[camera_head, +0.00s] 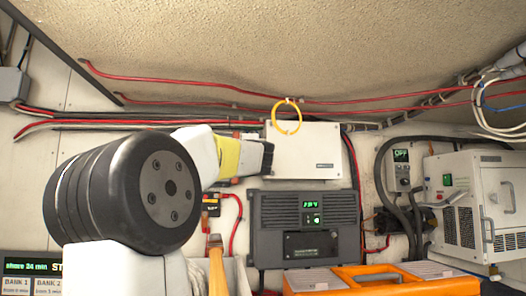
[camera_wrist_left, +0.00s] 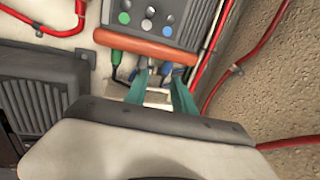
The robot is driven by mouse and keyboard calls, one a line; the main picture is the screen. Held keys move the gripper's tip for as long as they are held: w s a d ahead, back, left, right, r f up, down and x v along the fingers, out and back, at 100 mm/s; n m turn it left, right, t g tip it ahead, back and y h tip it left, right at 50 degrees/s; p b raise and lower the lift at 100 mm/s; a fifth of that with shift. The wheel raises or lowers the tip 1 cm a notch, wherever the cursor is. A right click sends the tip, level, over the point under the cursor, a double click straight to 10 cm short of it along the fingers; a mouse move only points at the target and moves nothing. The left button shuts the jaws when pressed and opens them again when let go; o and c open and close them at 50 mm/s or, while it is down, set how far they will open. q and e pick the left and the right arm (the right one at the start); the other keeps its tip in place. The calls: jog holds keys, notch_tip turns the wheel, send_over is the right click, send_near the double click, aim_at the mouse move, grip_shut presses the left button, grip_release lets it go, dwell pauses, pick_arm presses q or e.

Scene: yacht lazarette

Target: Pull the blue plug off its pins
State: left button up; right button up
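In the left wrist view, a grey panel unit (camera_wrist_left: 150,22) with green, blue and grey round marks has an orange strip (camera_wrist_left: 146,47) along its edge. Several plugs hang in a row below the strip: a green one (camera_wrist_left: 116,71), a grey one (camera_wrist_left: 143,63) and the small blue plug (camera_wrist_left: 166,68). The two teal fingers of my left gripper (camera_wrist_left: 160,86) stand apart, with their tips near the blue plug. I cannot tell whether either finger touches it. In the head view my left arm's dark end (camera_head: 262,156) hides the fingers and the plugs. My right gripper is not in view.
A white box (camera_head: 304,150) with a yellow ring (camera_head: 286,118) is beside my left arm's end. A dark charger (camera_head: 305,222) sits below it. Red cables (camera_head: 200,84) run along the wall. An orange toolbox (camera_head: 380,278) stands in front.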

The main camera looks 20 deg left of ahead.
pick_arm(q)
jog(key=shift+m, duration=0.4)
jog(key=shift+d+r+x, duration=0.1)
jog(key=shift+r+x, duration=0.15)
jog(key=shift+x, duration=1.7)
jog(key=shift+d+r+x, duration=0.1)
jog(key=shift+r+x, duration=0.15)
jog(key=shift+x, duration=1.75)
jog(key=shift+d+r+x, duration=0.1)
jog(key=shift+r+x, duration=0.2)
jog(key=shift+x, duration=1.65)
jog(key=shift+c, duration=0.4)
grip_shut()
jog(key=shift+w+d, duration=0.6)
jog(key=shift+d, duration=0.35)
jog(key=shift+o, duration=0.4)
grip_release()
